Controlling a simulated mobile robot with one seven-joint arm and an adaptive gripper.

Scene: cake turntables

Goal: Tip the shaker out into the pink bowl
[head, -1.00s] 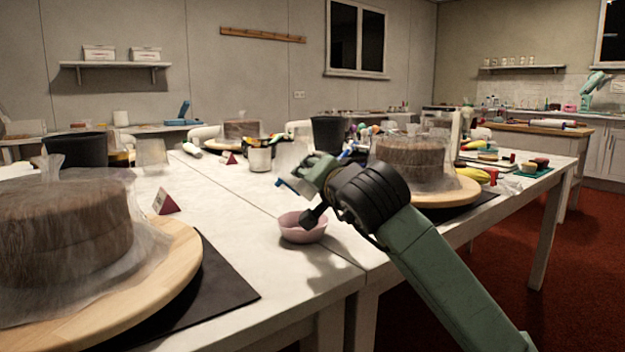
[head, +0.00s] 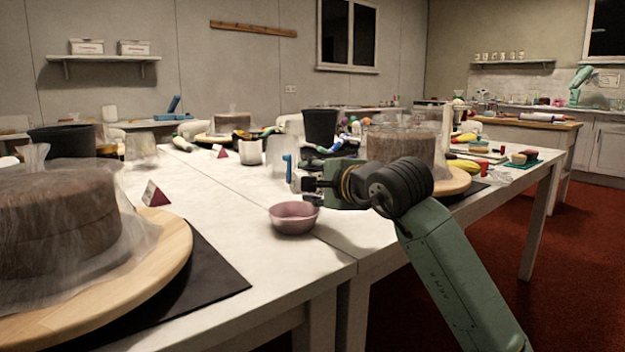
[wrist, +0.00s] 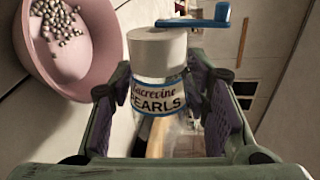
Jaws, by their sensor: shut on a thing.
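The shaker (wrist: 158,52) is a clear jar with a white lid, a blue crank handle and a label reading "PEARLS". My gripper (head: 311,190) is shut on its body, with a finger on each side in the wrist view. In the head view the shaker (head: 296,182) is small; it looks laid over on its side, lid to the left, above and behind the pink bowl. The pink bowl (head: 294,223) stands on the white table. In the wrist view the bowl (wrist: 92,72) holds many small silvery pearls. What is left inside the shaker I cannot tell.
A wrapped cake (head: 62,205) on a wooden turntable (head: 165,275) stands at the left front. Another wrapped cake (head: 400,140) stands behind my arm. The table around the bowl is clear.

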